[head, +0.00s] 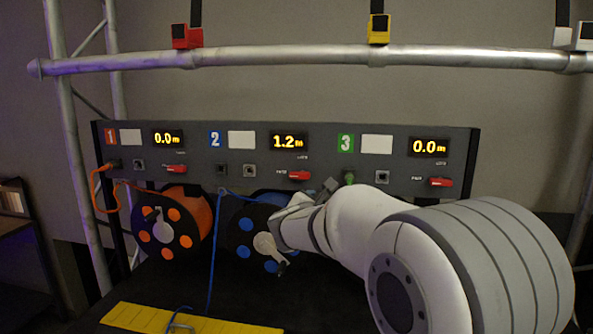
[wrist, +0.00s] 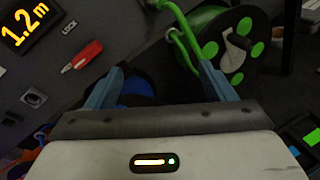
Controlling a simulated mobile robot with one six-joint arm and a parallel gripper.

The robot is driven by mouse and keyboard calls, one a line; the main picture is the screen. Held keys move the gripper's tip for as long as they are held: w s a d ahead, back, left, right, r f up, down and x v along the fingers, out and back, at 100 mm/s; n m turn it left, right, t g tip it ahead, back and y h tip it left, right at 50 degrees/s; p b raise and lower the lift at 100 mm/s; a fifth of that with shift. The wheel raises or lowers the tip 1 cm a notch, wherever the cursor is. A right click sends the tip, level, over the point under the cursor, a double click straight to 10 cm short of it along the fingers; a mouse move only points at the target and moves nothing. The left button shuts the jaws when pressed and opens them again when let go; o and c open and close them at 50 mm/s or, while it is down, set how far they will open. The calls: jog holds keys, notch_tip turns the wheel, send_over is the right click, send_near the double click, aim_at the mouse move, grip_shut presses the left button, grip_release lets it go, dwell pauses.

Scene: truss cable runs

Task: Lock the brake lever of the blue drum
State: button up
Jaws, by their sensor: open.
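The blue drum (head: 243,236) stands below panel section 2, partly hidden by my arm. Its face is black with blue dots and a pale crank. In the wrist view only a bit of blue (wrist: 139,88) shows behind my gripper. The red lever (head: 300,175) of section 2 lies about level under the 1.2 m display; it also shows in the wrist view (wrist: 82,56), beside the LOCK label. My gripper (wrist: 160,78) is open, with nothing seen between its fingers. The lever is up and left of the left finger, apart from it.
The dark panel (head: 258,140) spans three sections. An orange drum (head: 172,228) stands left, and a green drum (wrist: 228,45) shows in the wrist view. A blue cable (head: 213,255) runs down to a yellow strip (head: 150,318). A truss bar (head: 300,55) crosses above.

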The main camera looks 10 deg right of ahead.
aim_at(300, 175)
jog(key=w+a+r+n+t+y+p, duration=0.1)
jog(key=w+a+r+n+t+y, duration=0.2)
jog(key=w+a+n, duration=0.35)
jog(key=shift+n+t, duration=0.3)
jog(key=shift+n, duration=0.35)
jog(key=p+x, duration=0.3)
jog(key=x, duration=0.5)
jog(key=shift+w+r, duration=0.1)
jog(key=shift+w, duration=0.1)
jog(key=shift+c, duration=0.4)
